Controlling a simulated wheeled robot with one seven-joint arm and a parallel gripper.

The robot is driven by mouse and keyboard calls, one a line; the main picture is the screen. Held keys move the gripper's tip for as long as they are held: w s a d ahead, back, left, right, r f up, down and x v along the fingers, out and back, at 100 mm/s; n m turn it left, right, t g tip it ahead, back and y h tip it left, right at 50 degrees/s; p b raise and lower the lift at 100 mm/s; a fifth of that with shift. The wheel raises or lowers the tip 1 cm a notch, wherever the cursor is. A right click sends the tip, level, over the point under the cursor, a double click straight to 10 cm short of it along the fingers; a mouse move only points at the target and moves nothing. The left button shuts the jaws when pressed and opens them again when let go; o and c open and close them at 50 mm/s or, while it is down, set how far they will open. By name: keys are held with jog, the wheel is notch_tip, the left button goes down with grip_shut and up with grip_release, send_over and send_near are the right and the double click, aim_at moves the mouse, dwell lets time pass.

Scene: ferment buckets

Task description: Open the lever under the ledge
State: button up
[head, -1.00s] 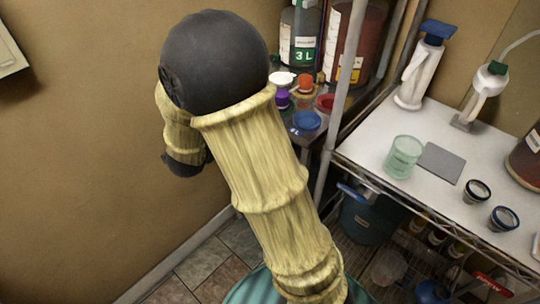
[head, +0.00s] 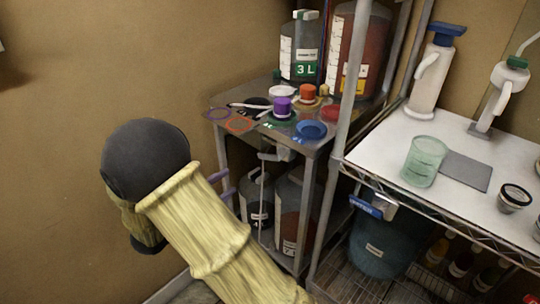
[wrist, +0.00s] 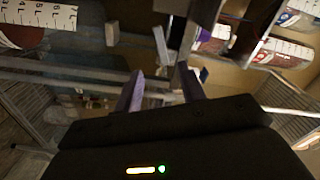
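Under the ledge of the small metal stand (head: 322,146) hangs a grey tap (head: 284,152) with a pale lever (head: 268,157) sticking out to its left. A second tap with a blue lever (head: 366,207) sits under the edge of the white counter, at the blue bucket (head: 385,248). I cannot tell from the pictures which lever is meant. My gripper (head: 229,184) is left of the grey tap and lower, with its two purple fingers apart. In the wrist view my gripper (wrist: 160,71) is open and empty, with a pale bar-like part (wrist: 161,45) ahead between the fingers.
Coloured caps and discs cover the stand's top, with large jugs (head: 305,47) behind. Dark jugs (head: 290,210) stand below it. A metal post (head: 340,130) separates stand and counter. The counter holds a green cup (head: 424,162) and pump bottles. Wall space at left is clear.

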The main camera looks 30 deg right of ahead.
aim_at(264, 157)
jog(key=b+x, duration=0.1)
jog(key=x, duration=1.6)
jog(key=shift+w+d, duration=0.1)
jog(key=shift+d, duration=0.1)
grip_shut()
